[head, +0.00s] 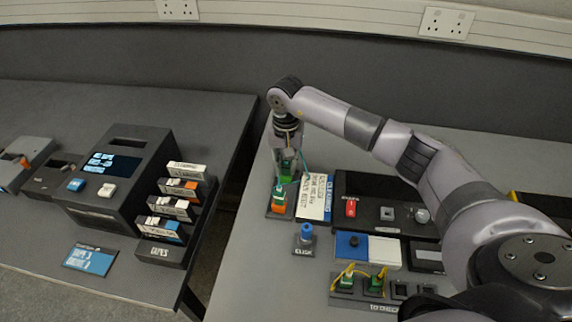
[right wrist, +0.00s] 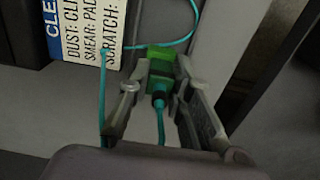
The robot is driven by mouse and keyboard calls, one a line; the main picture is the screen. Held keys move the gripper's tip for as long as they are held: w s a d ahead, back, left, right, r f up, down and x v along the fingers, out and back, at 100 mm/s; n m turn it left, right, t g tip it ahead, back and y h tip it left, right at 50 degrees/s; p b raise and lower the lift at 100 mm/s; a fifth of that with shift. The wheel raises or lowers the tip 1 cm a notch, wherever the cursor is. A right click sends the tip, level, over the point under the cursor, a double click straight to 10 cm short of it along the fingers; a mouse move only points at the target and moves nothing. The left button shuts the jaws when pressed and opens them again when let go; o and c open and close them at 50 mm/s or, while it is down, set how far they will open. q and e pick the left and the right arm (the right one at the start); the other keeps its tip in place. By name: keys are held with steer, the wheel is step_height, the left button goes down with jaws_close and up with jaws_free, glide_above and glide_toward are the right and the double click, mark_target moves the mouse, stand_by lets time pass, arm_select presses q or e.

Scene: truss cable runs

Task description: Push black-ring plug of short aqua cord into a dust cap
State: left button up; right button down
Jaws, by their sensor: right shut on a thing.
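My right gripper (head: 288,166) is pointed down over a small dark holder (head: 270,213) at the left edge of the right-hand table. In the right wrist view its two fingers (right wrist: 157,85) are shut on a green plug (right wrist: 160,56) with an aqua cord (right wrist: 160,128) at its back. In the head view, a green piece (head: 287,171) shows at the fingertips. Just in front, another green plug (head: 279,189) with aqua cord stands over an orange piece (head: 278,207) in the holder. Whether the held plug touches a cap is hidden. My left gripper is out of view.
A printed card (head: 315,197) lies right of the holder. A black panel (head: 380,190) with a red switch, a blue knob (head: 306,232) and a socket row (head: 345,283) with green plugs and yellow cords are nearby. A gap separates the left table with its tapes rack (head: 165,250).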

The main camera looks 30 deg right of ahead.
steer(key=c, duration=1.4)
jaws_free()
steer(key=shift+o, duration=0.2)
steer(key=shift+r+p, duration=1.15)
steer(key=shift+r, duration=1.3)
steer(key=shift+r, duration=0.1)
steer(key=shift+r+p, duration=1)
steer(key=shift+r, duration=0.95)
steer(key=shift+f, duration=0.1)
